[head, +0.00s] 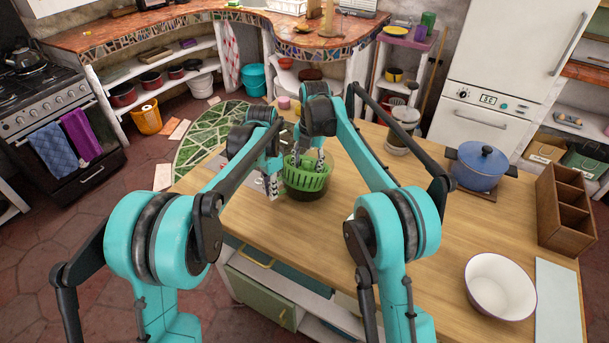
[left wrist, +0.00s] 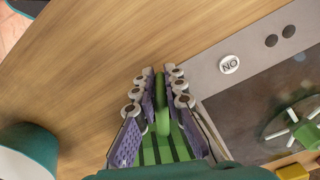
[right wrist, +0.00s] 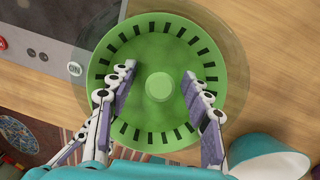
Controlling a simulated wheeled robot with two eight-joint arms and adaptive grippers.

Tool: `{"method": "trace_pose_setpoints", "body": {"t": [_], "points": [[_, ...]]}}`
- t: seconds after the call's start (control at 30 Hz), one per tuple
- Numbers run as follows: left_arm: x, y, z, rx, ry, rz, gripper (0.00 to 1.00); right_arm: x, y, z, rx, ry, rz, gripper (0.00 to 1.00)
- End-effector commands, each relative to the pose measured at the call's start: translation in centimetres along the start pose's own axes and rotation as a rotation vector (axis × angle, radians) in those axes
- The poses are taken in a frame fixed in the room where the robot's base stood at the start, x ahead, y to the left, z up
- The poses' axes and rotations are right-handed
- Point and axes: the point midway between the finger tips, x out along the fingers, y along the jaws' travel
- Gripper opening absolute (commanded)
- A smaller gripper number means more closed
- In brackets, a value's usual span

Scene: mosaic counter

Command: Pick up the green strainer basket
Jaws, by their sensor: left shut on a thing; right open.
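The green strainer basket (head: 309,177) is round and slotted, with a knob in its centre. In the right wrist view the basket (right wrist: 158,50) has a clear round bowl (right wrist: 239,45) showing around its rim. In the head view the bowl's dark lower part shows under the basket; I cannot tell whether the basket touches its bottom. My left gripper (head: 272,188) is at the basket's left side, shut on its green edge, which shows between the fingers in the left wrist view (left wrist: 162,118). My right gripper (head: 309,159) is open above the basket, its fingers either side of the knob (right wrist: 159,86).
A grey panel with an ON button (left wrist: 229,65) lies beside the basket. A blue pot (head: 480,167), a wooden compartment box (head: 566,210) and a white bowl (head: 500,286) stand to the right. The counter between the basket and the white bowl is mostly clear.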

Motion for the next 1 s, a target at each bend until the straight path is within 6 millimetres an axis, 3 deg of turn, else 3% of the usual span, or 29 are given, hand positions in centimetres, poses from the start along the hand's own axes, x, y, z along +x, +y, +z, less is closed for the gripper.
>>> {"method": "trace_pose_setpoints", "body": {"t": [0.27,0.43,0.47,0.83,1.0], "points": [[0.0,0.0,0.0,0.0,0.0,0.0,0.0,0.3,0.0,0.0,0.0,0.0,0.0,0.47],[0.0,0.0,0.0,0.0,0.0,0.0,0.0,0.3,0.0,0.0,0.0,0.0,0.0,0.02],[0.0,0.0,0.0,0.0,0.0,0.0,0.0,0.3,0.0,0.0,0.0,0.0,0.0,0.0],[0.0,0.0,0.0,0.0,0.0,0.0,0.0,0.2,0.0,0.0,0.001,0.0,0.0,0.0],[0.0,0.0,0.0,0.0,0.0,0.0,0.0,-1.9,0.2,0.0,0.001,0.0,0.0,0.0]]}}
